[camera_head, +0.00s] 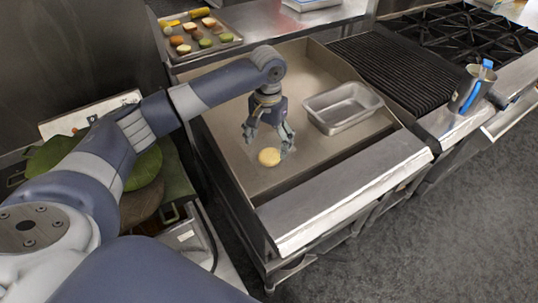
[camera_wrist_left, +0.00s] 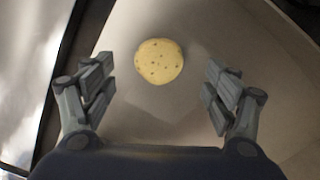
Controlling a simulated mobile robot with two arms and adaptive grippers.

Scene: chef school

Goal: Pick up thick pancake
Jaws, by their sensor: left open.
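The thick pancake (camera_head: 269,157) is a small round yellow disc lying flat on the grey griddle surface (camera_head: 225,125). In the left wrist view the pancake (camera_wrist_left: 159,61) shows dark specks and lies a little beyond the space between the fingers. My left gripper (camera_head: 268,137) is above the griddle, just behind and over the pancake. In the left wrist view its fingers (camera_wrist_left: 157,88) are spread wide, with nothing between them, and do not touch the pancake. My right gripper is not in view.
A metal pan (camera_head: 343,106) stands on the griddle to the right of my left gripper. The griddle has raised side walls and a steel front ledge (camera_head: 340,195). A ribbed grill (camera_head: 395,75) and a metal jug (camera_head: 470,90) are farther right. A tray of food (camera_head: 226,45) is at back left.

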